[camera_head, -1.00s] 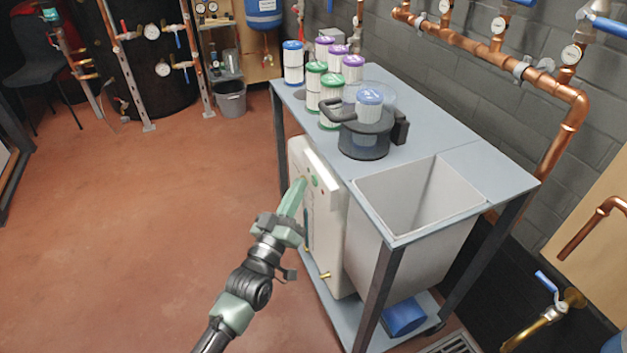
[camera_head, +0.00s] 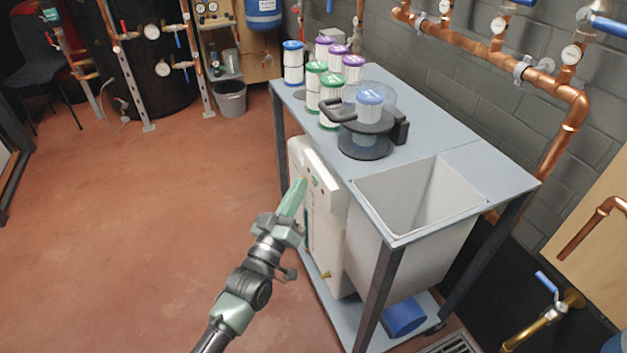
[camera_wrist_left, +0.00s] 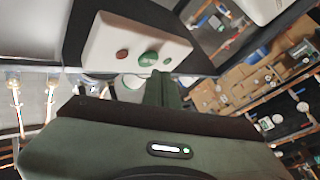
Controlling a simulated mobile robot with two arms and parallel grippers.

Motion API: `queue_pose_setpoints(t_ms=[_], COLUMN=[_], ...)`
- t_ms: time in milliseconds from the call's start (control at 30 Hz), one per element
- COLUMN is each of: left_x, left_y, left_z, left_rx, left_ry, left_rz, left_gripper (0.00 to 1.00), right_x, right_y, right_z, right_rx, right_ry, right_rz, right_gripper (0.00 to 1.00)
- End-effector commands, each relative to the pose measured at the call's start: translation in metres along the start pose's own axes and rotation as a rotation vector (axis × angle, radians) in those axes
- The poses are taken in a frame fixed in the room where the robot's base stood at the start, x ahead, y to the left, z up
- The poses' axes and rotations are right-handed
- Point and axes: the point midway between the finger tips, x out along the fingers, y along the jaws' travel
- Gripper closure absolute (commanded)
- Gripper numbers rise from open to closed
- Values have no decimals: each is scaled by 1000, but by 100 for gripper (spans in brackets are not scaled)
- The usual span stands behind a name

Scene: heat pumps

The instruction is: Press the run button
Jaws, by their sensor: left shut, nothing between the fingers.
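A white unit (camera_head: 325,225) stands under the table's left side, with a white control panel (camera_head: 318,168) at its top. In the left wrist view the panel (camera_wrist_left: 110,35) carries a large green button (camera_wrist_left: 148,58), a red button (camera_wrist_left: 122,54) to its left and a small green button (camera_wrist_left: 167,61) to its right. No label marking the run button is legible. My left gripper (camera_head: 300,182) is shut and empty, its tips close in front of the panel. In the wrist view its fingertips (camera_wrist_left: 163,75) are just below the large green button; I cannot tell whether they touch. My right gripper is not visible.
The grey table (camera_head: 435,130) holds several filter cartridges (camera_head: 330,95), a black-handled housing (camera_head: 365,140) and a sunken basin (camera_head: 400,195). A table leg (camera_head: 378,295) stands right of the unit. Copper pipes (camera_head: 560,90) run along the wall. The floor (camera_head: 150,230) to the left is clear.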

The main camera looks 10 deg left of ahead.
Motion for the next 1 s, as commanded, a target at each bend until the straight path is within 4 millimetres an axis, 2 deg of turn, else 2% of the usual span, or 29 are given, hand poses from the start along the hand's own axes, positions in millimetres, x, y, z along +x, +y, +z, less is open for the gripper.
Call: queue_pose_setpoints(t_ms=[1000], left_x=[7], left_y=[5], left_z=[4], left_rx=[0], left_ry=[0], left_rz=[0], left_gripper=[100], right_x=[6], right_y=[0], right_z=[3], right_rx=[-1], right_ry=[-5], right_rz=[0], right_gripper=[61])
